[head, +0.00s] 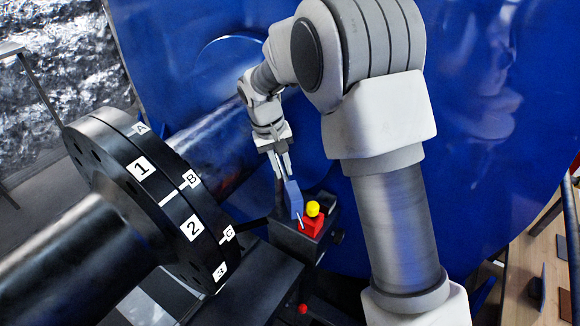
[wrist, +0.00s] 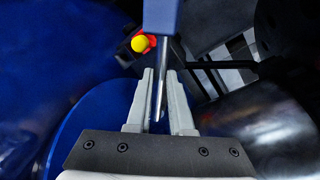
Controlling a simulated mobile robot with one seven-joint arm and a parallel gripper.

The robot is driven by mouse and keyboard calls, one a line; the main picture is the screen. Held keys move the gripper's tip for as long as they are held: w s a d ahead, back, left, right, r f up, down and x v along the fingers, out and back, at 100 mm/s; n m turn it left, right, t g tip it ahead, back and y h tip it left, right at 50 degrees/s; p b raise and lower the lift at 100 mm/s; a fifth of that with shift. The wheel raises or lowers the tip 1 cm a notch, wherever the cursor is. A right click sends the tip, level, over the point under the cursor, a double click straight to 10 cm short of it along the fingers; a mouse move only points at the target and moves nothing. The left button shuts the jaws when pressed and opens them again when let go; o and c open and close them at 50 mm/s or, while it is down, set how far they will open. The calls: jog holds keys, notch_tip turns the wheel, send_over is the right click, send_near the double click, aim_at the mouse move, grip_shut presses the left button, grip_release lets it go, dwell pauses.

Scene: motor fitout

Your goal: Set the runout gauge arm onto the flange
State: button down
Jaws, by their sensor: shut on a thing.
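My gripper (head: 284,172) is shut on a blue-bodied piece (head: 293,196) with a thin metal shaft. In the wrist view, the shaft lies between the fingers (wrist: 160,80) and the blue body (wrist: 161,15) is beyond the fingertips. The dark flange (head: 172,205) carries number and letter labels. A dark box (head: 290,241) with a red part (head: 312,226) and yellow knob (head: 313,208) stands right of the flange, below the held piece. A thin black arm (head: 252,223) reaches from the box towards the flange edge near label C. I cannot tell whether it touches.
A shaft (head: 205,150) runs from the flange to a large blue housing (head: 480,190) behind my arm. A red ball (head: 303,309) shows below the box. Small flat pieces (head: 536,289) lie on the wooden floor at the right.

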jog(key=w+a+m+g+p, duration=0.1)
jog(key=a+m+p, duration=0.1)
jog(key=a+m, duration=0.4)
jog(key=shift+w+m+g, duration=0.25)
jog(key=shift+m+g, duration=0.15)
jog(key=shift+m, duration=1.4)
jog(key=shift+a+r, duration=0.1)
jog(key=shift+a, duration=0.1)
jog(key=c, duration=0.8)
grip_release()
jog(key=v, duration=0.5)
jog(key=p+v, duration=0.1)
jog(key=v, duration=1.1)
jog(key=shift+w+d+r, duration=0.1)
jog(key=shift+d+r, duration=0.1)
jog(key=shift+d, duration=0.05)
